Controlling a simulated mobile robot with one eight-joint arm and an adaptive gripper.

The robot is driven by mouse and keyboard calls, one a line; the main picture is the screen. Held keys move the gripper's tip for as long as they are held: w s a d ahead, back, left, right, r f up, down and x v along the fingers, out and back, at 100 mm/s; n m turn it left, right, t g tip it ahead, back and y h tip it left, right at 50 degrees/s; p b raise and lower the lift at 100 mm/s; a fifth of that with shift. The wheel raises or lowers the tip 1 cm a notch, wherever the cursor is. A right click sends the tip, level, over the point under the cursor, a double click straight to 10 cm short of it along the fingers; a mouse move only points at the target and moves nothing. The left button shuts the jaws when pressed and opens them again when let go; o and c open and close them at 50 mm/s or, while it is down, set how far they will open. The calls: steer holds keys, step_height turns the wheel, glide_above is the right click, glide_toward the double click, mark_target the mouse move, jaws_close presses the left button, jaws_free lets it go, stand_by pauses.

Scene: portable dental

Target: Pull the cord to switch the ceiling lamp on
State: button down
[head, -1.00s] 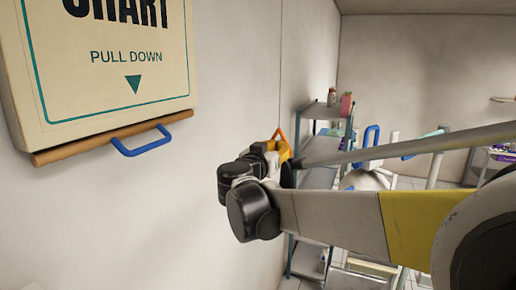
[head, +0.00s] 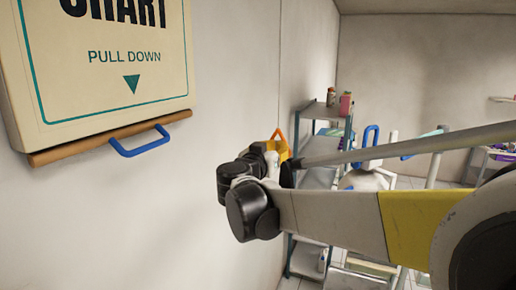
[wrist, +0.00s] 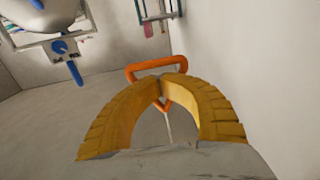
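An orange triangular pull handle (wrist: 150,66) is in the wrist view, with a thin pale cord (wrist: 169,126) running from its point. My gripper (wrist: 178,82) has two curved yellow fingers whose tips meet across the handle, with part of the loop beyond the tips and its point showing between the fingers. It looks shut on the handle. In the head view the handle (head: 277,134) rises point-up above my yellow gripper (head: 281,150), close to the left wall. The ceiling lamp cannot be made out in the head view.
A cream chart panel marked "PULL DOWN" (head: 110,80) with a blue handle (head: 141,142) hangs on the left wall. A metal shelf (head: 318,112) with bottles stands behind my gripper. White equipment with blue handles (head: 371,137) stands to its right.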

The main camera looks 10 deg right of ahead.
steer(key=shift+d+f, duration=0.1)
steer(key=shift+f, duration=0.05)
steer(key=shift+f+b, duration=0.35)
steer(key=shift+b, duration=0.05)
steer(key=shift+f+b, duration=0.5)
steer(key=shift+f, duration=0.15)
steer(key=shift+w+d+r+p, duration=0.15)
steer(key=shift+r+p, duration=0.55)
steer(key=shift+r, duration=0.4)
